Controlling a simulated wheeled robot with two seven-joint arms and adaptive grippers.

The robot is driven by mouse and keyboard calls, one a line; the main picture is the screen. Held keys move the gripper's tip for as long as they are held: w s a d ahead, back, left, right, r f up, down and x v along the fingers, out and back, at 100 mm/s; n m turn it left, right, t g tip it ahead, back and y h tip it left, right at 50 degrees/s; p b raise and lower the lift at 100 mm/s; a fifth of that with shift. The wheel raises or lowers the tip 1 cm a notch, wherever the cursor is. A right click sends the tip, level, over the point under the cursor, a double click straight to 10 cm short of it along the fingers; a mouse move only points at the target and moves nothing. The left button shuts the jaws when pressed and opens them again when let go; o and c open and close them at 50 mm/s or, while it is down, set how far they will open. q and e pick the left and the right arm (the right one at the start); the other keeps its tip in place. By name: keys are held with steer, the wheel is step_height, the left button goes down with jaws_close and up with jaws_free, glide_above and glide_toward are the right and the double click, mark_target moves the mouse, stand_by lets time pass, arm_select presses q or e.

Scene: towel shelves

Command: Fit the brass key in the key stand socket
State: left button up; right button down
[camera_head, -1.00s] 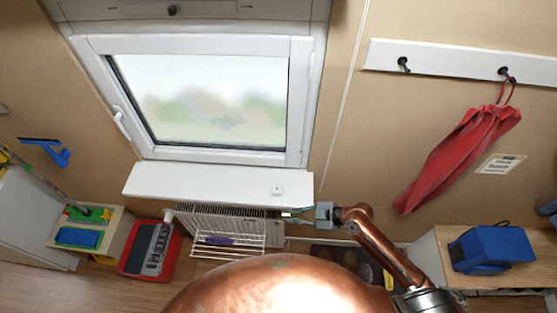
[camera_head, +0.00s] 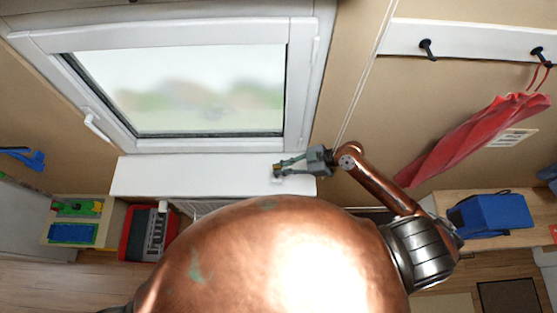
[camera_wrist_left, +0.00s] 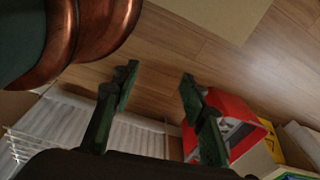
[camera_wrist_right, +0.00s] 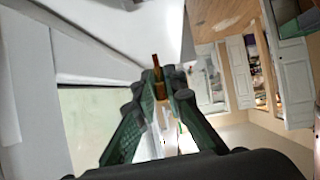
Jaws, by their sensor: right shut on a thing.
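My right gripper (camera_head: 281,168) is over the white window sill (camera_head: 150,177), near its right end. It is shut on the brass key (camera_wrist_right: 156,63), which sticks out past the fingertips in the right wrist view. In the head view the key is only a small dark-gold spot at the fingertips. The small white key stand (camera_head: 277,180) sits on the sill just below the fingertips, partly hidden by them. Its socket cannot be made out, nor whether the key touches it. My left gripper (camera_wrist_left: 157,82) is open and empty above the floor.
The window (camera_head: 180,90) stands behind the sill, and the rest of the sill is clear. A white wire rack (camera_wrist_left: 22,145) and a red box (camera_wrist_left: 232,110) are near the left gripper. A blue bag (camera_head: 492,216) lies on the bench at right.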

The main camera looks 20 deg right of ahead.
steer(key=shift+s+r, duration=0.15)
steer(key=shift+s, duration=0.05)
steer(key=f+b, duration=0.1)
steer(key=f, duration=0.1)
steer(key=w+f+b, duration=0.1)
steer(key=f+b, duration=0.1)
steer(key=shift+w+f, duration=0.1)
steer(key=shift+w+f+b, duration=0.2)
steer(key=shift+f+b, duration=0.3)
steer(key=shift+f, duration=0.05)
steer(key=shift+w+f+b, duration=0.15)
steer(key=shift+f+b, duration=0.35)
steer(key=shift+f, duration=0.1)
steer(key=shift+s, duration=0.25)
arm_select(q)
steer(key=f, duration=0.2)
steer(key=s+f, duration=0.1)
steer(key=f, duration=0.2)
steer(key=shift+s+a, duration=0.1)
arm_select(e)
steer(key=shift+w, duration=0.15)
